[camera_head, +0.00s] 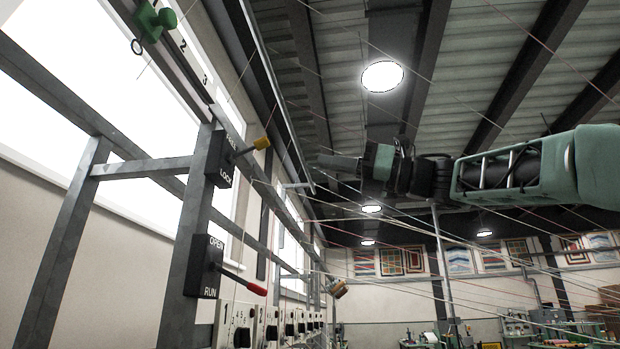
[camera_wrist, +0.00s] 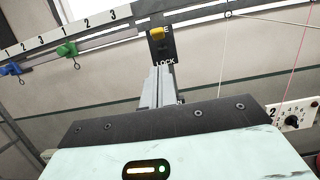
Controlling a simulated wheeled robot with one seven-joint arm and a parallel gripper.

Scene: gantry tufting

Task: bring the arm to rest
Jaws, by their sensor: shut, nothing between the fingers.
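My arm (camera_head: 510,172) reaches in from the right, high among the threads. My gripper (camera_head: 338,163) is at its left end, pointing left toward the frame. In the wrist view, the grey fingers (camera_wrist: 157,88) stand together, shut and empty. The yellow-knobbed lever (camera_head: 262,143) on the FREE/LOCK box (camera_head: 220,160) is left of my gripper with a gap in the picture. In the wrist view, this lever (camera_wrist: 157,33) appears just beyond the fingertips; whether they touch is unclear.
Below is an OPEN/RUN box (camera_head: 204,266) with a red-handled lever (camera_head: 256,290). Numbered dial panels (camera_head: 241,324) line the lower frame. A steel post (camera_head: 190,240) carries the boxes. Many thin threads cross around my arm. A green clip (camera_head: 155,20) hangs on the numbered rail.

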